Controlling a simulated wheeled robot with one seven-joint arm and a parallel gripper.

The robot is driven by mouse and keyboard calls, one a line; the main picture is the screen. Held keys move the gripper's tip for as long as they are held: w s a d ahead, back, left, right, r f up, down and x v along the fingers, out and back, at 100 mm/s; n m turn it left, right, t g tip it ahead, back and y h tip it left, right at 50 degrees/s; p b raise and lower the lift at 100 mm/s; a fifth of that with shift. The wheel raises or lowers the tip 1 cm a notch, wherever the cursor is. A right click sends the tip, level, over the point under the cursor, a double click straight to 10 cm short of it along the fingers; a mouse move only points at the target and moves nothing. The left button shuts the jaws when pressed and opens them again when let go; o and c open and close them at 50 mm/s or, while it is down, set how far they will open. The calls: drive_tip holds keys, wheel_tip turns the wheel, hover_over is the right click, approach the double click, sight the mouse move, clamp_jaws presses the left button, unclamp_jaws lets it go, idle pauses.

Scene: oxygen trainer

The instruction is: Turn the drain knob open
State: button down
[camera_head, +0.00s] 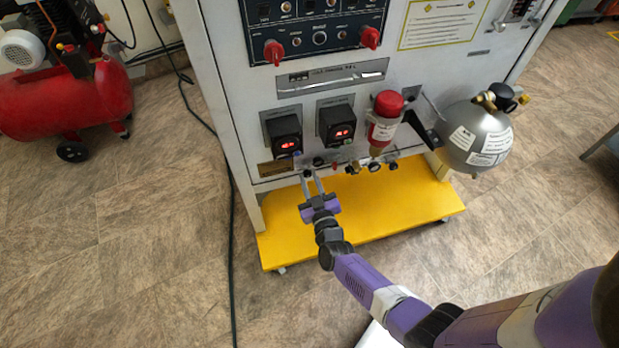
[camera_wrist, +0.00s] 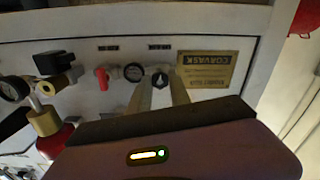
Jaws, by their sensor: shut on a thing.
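The drain knob (camera_wrist: 160,79) is a small dark round knob with a pale pointer mark on the white panel, seen in the wrist view. My gripper (camera_wrist: 159,86) has its two tan fingers on either side of it and is shut on it. In the head view my gripper (camera_head: 312,177) reaches the lower edge of the cabinet front, left of the row of small fittings. There the knob is too small and too covered by the fingers to make out. Its label is not readable.
A red lever (camera_wrist: 102,77) and a small gauge (camera_wrist: 133,72) sit beside the knob. A brass fitting (camera_wrist: 45,120) is further left. In the head view a red-capped bottle (camera_head: 386,120), a grey tank (camera_head: 477,137) and a yellow base (camera_head: 400,205) are close by.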

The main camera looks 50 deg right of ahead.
drive_tip(key=shift+s+f+n, duration=0.1)
drive_tip(key=shift+n, duration=0.3)
drive_tip(key=c, duration=1.2)
unclamp_jaws()
drive_tip(key=p+v, duration=0.1)
drive_tip(key=v, duration=0.6)
drive_tip(key=shift+s+a, duration=0.25)
drive_tip(key=shift+s, duration=0.05)
